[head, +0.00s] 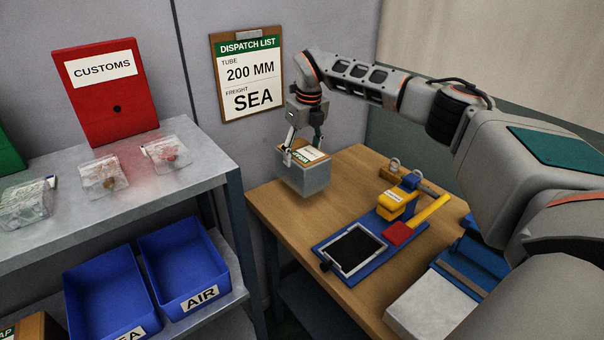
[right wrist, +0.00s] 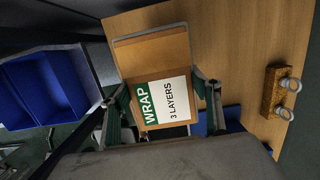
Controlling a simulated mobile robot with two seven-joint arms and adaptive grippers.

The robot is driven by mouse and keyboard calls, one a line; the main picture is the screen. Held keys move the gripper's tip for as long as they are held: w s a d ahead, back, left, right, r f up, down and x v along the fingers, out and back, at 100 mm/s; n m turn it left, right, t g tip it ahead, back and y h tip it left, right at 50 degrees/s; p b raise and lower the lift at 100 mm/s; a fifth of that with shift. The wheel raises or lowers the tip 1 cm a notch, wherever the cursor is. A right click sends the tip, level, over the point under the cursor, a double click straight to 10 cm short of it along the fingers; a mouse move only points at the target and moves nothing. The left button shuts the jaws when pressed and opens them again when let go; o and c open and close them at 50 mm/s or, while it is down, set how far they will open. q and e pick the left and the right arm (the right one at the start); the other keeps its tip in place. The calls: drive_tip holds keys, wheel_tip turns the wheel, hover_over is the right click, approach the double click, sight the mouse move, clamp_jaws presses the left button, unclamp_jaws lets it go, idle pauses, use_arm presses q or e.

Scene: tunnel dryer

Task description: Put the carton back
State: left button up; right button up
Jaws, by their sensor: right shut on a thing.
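The carton (head: 307,181) is a box with grey sides and a brown top in the head view. In the right wrist view the carton (right wrist: 150,50) shows its brown top with a green and white label reading "WRAP 3 LAYERS". My right gripper (head: 303,152) is above it, with one finger on each side, shut on it. In the right wrist view the fingers (right wrist: 164,95) flank the box. The carton is over the left back part of the wooden table (head: 355,175); I cannot tell whether it touches the top. My left gripper is not in view.
On the table are a blue board (head: 328,257) with a dark screen, a yellow tool (head: 398,203), a red-ended yellow handle (head: 430,212) and a white block (head: 428,304). The metal shelf (head: 110,213) at left holds clear packs and blue bins (head: 183,263). A dispatch list (head: 247,75) hangs behind.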

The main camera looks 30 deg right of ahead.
drive_tip(key=shift+w+f+p, duration=0.1)
drive_tip(key=shift+f+p, duration=0.2)
drive_tip(key=shift+f, duration=3.3)
drive_tip(key=shift+f, duration=0.1)
drive_tip(key=o, duration=2.1)
drive_tip(key=shift+f, duration=0.1)
drive_tip(key=r, duration=0.4)
drive_tip(key=s+r, duration=0.1)
drive_tip(key=r, duration=0.3)
drive_tip(key=s+r+b, duration=0.1)
drive_tip(key=r, duration=0.3)
drive_tip(key=shift+r, duration=0.1)
